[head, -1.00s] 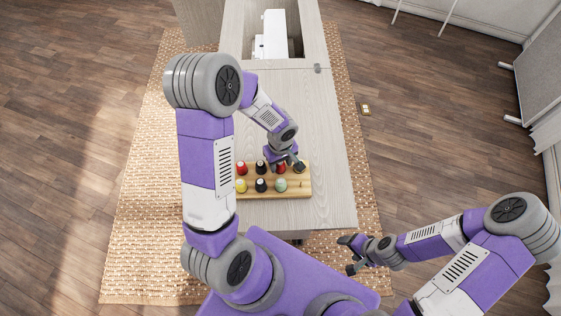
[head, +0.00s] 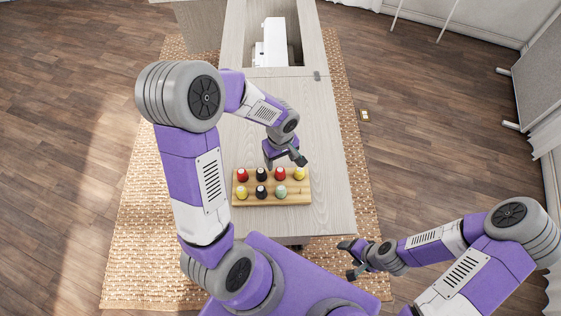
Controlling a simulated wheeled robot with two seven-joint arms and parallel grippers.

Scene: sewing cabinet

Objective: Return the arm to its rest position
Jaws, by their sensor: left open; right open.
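My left arm reaches in from the left over the sewing cabinet (head: 328,140). My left gripper (head: 284,158) hangs just behind the back row of thread spools, above the cabinet top; its fingers are partly hidden, and I see nothing held in it. A wooden spool rack (head: 295,201) holds a back row with a red, a black, another red and a yellow spool (head: 299,174), and a front row with a yellow, a black and a pale green spool (head: 281,191). My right gripper (head: 348,259) is open and empty, low to the right of the cabinet's front end.
A white sewing machine (head: 274,40) sits in the cabinet's far opening. A woven rug (head: 140,230) lies under the cabinet. The cabinet top right of the rack is bare. A grey panel stands at far right.

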